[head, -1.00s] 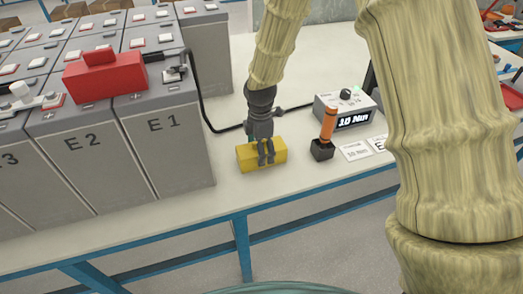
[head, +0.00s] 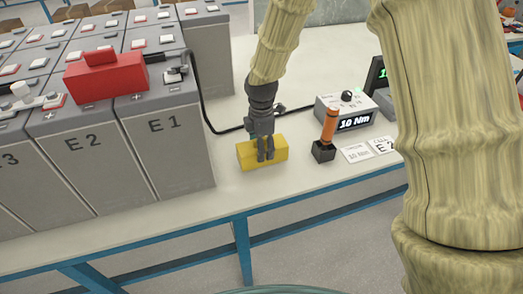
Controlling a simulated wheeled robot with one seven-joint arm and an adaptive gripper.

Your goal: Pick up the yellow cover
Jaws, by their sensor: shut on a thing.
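The yellow cover (head: 279,149) is a small yellow block on the light table top, just right of the battery marked E1. My gripper (head: 265,156) comes down on it from above, with its dark grey fingers at the middle of the cover. It is shut on the cover. The cover appears to rest on the table; I cannot tell if there is any gap below it. The gripper hides part of the cover's top and front.
Grey batteries (head: 160,148) fill the left, with a red cover (head: 105,77) on top. A black cable runs behind my gripper. To the right stand an orange-handled tool (head: 328,127) in a black holder, a 10 Nm display box (head: 347,112) and white cards (head: 356,152).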

